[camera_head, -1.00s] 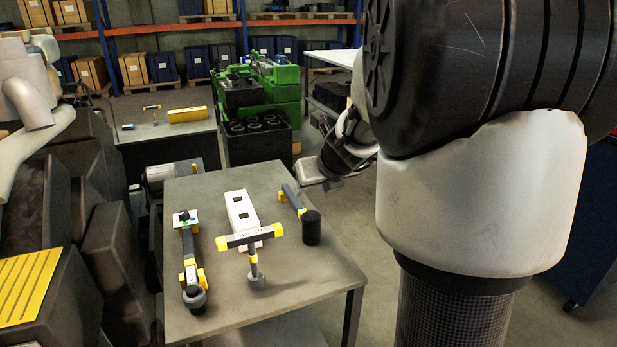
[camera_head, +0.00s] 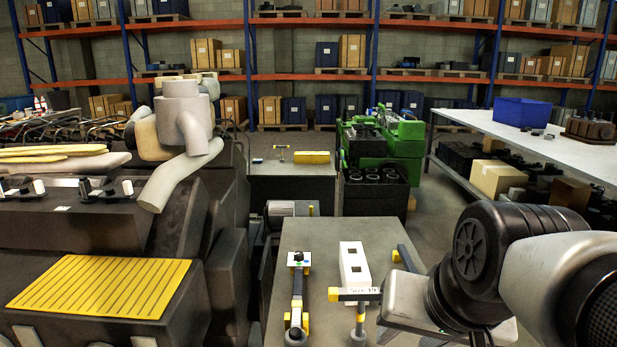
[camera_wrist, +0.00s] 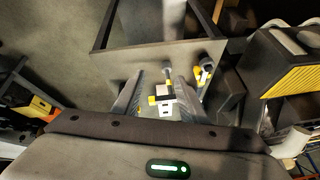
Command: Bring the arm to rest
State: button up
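My arm (camera_head: 480,260) is bent low at the right of the head view, over the right side of the grey workbench. My gripper (camera_wrist: 160,80) shows in the wrist view with its two fingers apart and nothing clamped between them. Below the fingers lie the bench and its tools. In the head view the fingers cannot be made out behind the arm's end.
A large dark engine with a yellow ribbed plate (camera_head: 100,286) stands close at left. A long pale table (camera_head: 545,145) with a blue bin (camera_head: 522,112) is at right. Green machinery (camera_head: 385,140) and a smaller bench (camera_head: 290,167) stand behind. Floor shows right of the workbench.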

notch_tip(320, 180, up, 18)
jog(key=s+n+p, duration=0.2)
jog(key=p, duration=1.6)
jog(key=shift+d+n+h, duration=0.3)
jog(key=shift+n, duration=0.1)
jog(key=shift+s, duration=0.1)
